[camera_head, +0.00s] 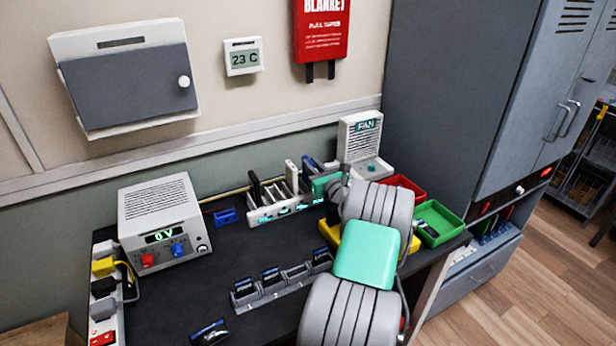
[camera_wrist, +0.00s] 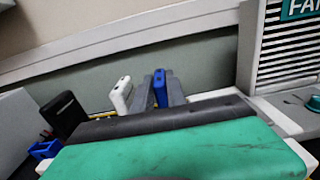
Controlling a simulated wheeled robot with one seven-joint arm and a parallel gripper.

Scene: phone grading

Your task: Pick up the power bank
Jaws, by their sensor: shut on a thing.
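A slim blue block, seemingly the power bank (camera_head: 310,163), stands upright at the right part of the slotted rack (camera_head: 285,209) at the back of the bench. My gripper (camera_wrist: 161,92) is shut on it, with one grey finger on each side. Its blue top shows between the fingers in the wrist view (camera_wrist: 160,80). Its lower part is hidden behind the green gripper body, so I cannot tell whether it still touches the rack. A white block (camera_head: 292,174) and a black one (camera_head: 255,188) stand to its left.
A power supply (camera_head: 160,216) stands at left, with a small blue holder (camera_head: 226,216) beside it. A row of phone cradles (camera_head: 272,290) lies in front. The fan unit (camera_head: 362,150) stands behind at right. Red (camera_head: 404,186) and green (camera_head: 440,222) bins sit at the right edge.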

